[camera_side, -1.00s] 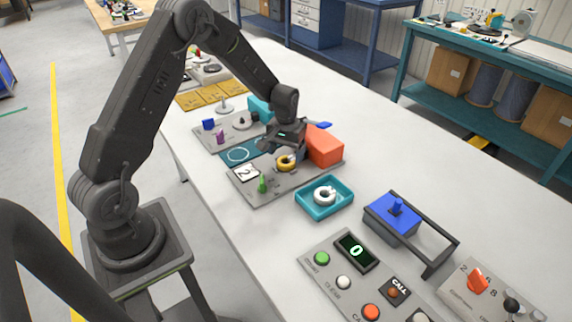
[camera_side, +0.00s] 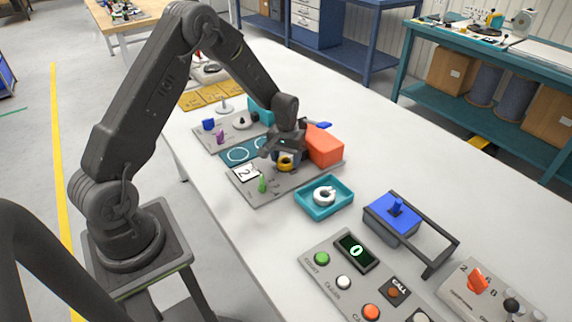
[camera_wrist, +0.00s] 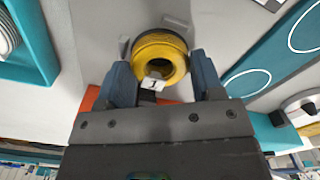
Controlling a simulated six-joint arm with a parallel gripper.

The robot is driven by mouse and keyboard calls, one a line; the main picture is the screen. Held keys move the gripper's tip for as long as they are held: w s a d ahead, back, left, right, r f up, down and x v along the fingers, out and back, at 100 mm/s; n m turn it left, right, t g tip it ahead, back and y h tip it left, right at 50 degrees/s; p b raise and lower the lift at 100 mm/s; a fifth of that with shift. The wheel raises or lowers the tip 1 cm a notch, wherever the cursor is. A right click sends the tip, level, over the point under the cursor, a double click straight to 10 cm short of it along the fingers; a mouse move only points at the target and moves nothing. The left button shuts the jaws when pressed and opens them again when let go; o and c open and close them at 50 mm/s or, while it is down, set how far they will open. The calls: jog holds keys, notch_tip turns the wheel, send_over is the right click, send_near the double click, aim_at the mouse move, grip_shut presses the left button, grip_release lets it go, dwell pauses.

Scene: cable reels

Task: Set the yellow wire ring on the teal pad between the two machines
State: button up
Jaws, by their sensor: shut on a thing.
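The yellow wire ring (camera_side: 286,163) is at the near machine, a grey plate (camera_side: 262,192) with an orange block (camera_side: 324,146) and a green lever. My gripper (camera_side: 283,156) is down at the ring and partly covers it. In the wrist view the ring (camera_wrist: 143,48) lies between my two blue-grey fingers (camera_wrist: 165,72), which are shut on it. The teal pad (camera_side: 229,152) with white circles lies left of the ring, between the near machine and the far machine (camera_side: 205,137). It also shows in the wrist view (camera_wrist: 283,67).
A teal tray (camera_side: 338,211) holding a white ring (camera_side: 324,191) stands on the near side. A blue box with a dark frame (camera_side: 395,215) and a button panel (camera_side: 330,277) are further right. My arm crosses above the table's left edge.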

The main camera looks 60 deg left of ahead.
jog(key=shift+r, duration=0.15)
jog(key=shift+c, duration=0.9)
notch_tip(320, 180, up, 7)
jog(key=shift+r, duration=0.15)
jog(key=shift+a, duration=0.1)
jog(key=a, duration=0.4)
jog(key=a+f, duration=0.1)
jog(key=a, duration=0.3)
jog(key=w+a+f, duration=0.1)
jog(key=a, duration=0.4)
jog(key=shift+f, duration=0.2)
jog(key=shift+a+f, duration=0.2)
jog(key=shift+f, duration=2.1)
jog(key=shift+f, duration=0.1)
